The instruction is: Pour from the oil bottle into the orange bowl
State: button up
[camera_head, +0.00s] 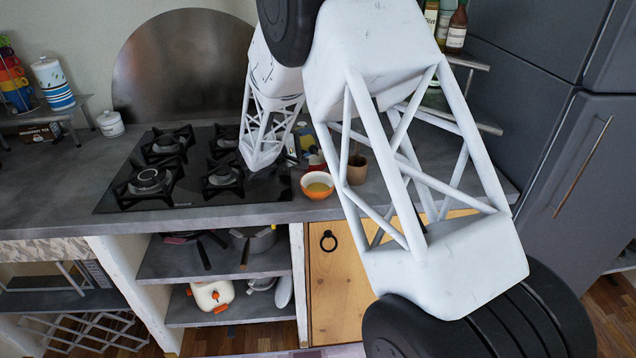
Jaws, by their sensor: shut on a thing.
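The orange bowl (318,195) stands upright at the counter's front edge, right of the stove. Its rim is pale and something yellowish shows inside. I cannot make out the oil bottle for sure. Small yellow and red items (314,158) show just behind the bowl, partly hidden by my arm and too small to name. My white lattice arm reaches in from the right, and its far link comes down over the right part of the stove, left of the bowl. My gripper's fingers and anything in them do not show.
A brown cup (357,169) stands right of the bowl, partly behind my arm. The black gas stove (110,200) fills the middle counter. A white lidded jar (110,123) stands at its left. Bottles (457,30) stand on a shelf at upper right. A grey fridge (575,150) bounds the right.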

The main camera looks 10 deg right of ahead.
aim_at(309, 140)
jog(key=shift+s+n+g, duration=0.1)
jog(key=shift+n+g, duration=0.2)
jog(key=shift+n, duration=0.3)
jog(key=shift+s+r, duration=0.1)
jog(key=shift+r, duration=0.15)
jog(key=shift+r, duration=0.15)
jog(key=shift+s+r+n+y, duration=0.2)
jog(key=shift+r+n+y, duration=0.2)
jog(key=shift+r+n, duration=0.3)
jog(key=shift+s+d+r+n+g, duration=0.1)
jog(key=shift+s+r+n+g, duration=0.15)
jog(key=shift+r, duration=0.15)
jog(key=shift+s+r+n+g, duration=0.15)
jog(key=shift+r+n+g, duration=0.1)
jog(key=shift+r, duration=0.15)
jog(key=shift+s+d+r+n+g+y, duration=0.15)
jog(key=shift+s+n+g, duration=0.25)
jog(key=shift+s+n, duration=0.25)
jog(key=shift+s+d+r+n+g+y, duration=0.15)
jog(key=shift+s+n+g, duration=0.3)
jog(key=shift+n, duration=0.4)
jog(key=shift+a+r+n+g, duration=0.15)
jog(key=shift+n+g, duration=0.2)
jog(key=shift+n, duration=0.25)
jog(key=shift+s+r+n+g, duration=0.2)
jog(key=shift+r+n+g, duration=0.5)
jog(key=shift+n, duration=0.4)
jog(key=shift+s+f+n+g, duration=0.2)
jog(key=shift+n+g, duration=0.3)
jog(key=shift+n, duration=0.2)
